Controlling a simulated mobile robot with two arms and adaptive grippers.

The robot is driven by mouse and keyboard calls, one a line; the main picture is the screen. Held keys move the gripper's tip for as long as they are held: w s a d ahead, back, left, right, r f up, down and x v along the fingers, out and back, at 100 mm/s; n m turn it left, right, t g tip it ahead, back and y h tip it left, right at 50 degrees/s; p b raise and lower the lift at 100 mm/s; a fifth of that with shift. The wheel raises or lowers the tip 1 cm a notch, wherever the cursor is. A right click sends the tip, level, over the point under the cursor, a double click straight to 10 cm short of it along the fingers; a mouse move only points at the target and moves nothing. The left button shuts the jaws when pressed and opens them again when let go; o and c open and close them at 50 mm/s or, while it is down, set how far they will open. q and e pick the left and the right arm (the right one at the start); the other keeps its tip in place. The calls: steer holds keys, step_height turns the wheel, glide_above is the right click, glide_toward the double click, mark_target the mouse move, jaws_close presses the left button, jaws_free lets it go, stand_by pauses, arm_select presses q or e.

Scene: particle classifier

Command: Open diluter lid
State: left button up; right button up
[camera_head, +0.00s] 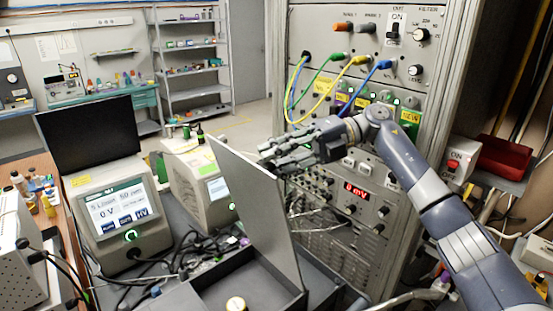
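The diluter is a dark grey open box (205,292) at the bottom middle. Its lid, a flat grey panel (258,205), stands raised and tilted on the box's right side. My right gripper (270,158) reaches in from the right beside the lid's upper right face. Its fingers point left, close to the panel; I cannot tell whether they touch it. Nothing shows held in it, but how far its fingers are apart is unclear. My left gripper is not in view.
An instrument rack (335,50) with colored cables stands behind my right arm. A display unit (122,210) and a second white unit (200,180) stand left of the lid. Loose black cables (140,278) lie left of the box. A red bin (503,157) is at the right.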

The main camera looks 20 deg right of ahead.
steer(key=v, duration=0.7)
steer(key=shift+d, duration=0.25)
